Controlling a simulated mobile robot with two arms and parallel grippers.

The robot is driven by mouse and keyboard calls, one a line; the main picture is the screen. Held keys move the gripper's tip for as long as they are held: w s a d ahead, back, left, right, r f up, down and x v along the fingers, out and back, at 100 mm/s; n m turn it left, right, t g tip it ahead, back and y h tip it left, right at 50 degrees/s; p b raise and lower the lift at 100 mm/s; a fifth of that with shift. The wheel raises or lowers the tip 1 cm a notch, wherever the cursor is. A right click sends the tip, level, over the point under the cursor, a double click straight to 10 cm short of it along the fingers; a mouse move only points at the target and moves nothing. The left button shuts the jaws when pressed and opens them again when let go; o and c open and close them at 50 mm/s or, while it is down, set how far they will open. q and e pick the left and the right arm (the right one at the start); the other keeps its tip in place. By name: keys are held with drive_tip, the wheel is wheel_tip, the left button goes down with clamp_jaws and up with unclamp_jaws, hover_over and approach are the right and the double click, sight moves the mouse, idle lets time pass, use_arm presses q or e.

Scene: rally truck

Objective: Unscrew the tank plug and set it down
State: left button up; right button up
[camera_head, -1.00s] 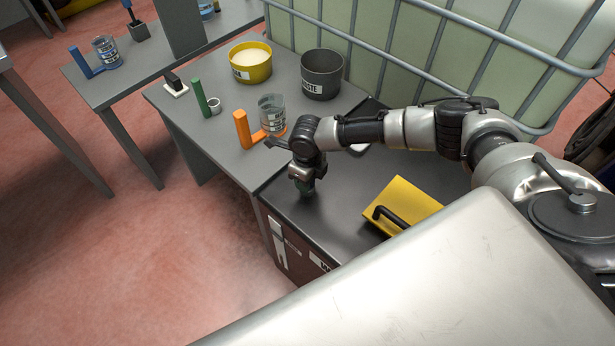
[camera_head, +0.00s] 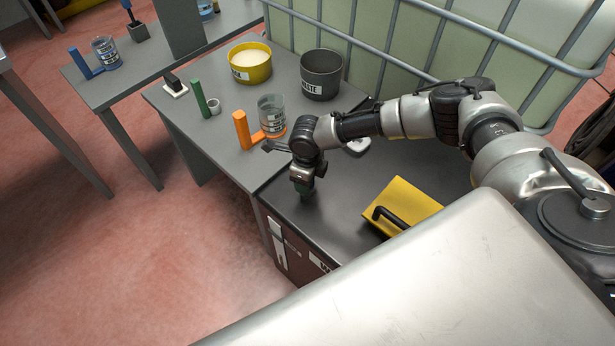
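My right gripper (camera_head: 306,188) points down at the near-left part of a dark cabinet-like top (camera_head: 345,215). A small dark green piece (camera_head: 307,196) shows at its fingertips, low at the dark top. It may be the tank plug, but it is too small and covered to be sure. Whether the fingers are closed on it, and whether it touches the top, I cannot tell. My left gripper is not in view.
A yellow block with a black handle (camera_head: 408,203) lies right of the gripper. An orange-handled beaker (camera_head: 271,117), a yellow bowl (camera_head: 249,72) and a dark waste pot (camera_head: 321,82) stand on the grey table behind. A caged pale tank (camera_head: 400,45) borders the back.

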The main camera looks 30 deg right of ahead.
drive_tip(key=m, duration=0.6)
drive_tip(key=shift+m, duration=0.4)
drive_tip(key=c, duration=0.5)
drive_tip(key=n, duration=0.4)
drive_tip(key=shift+r+n, duration=0.1)
drive_tip(key=shift+n, duration=1.4)
drive_tip(key=o, duration=0.5)
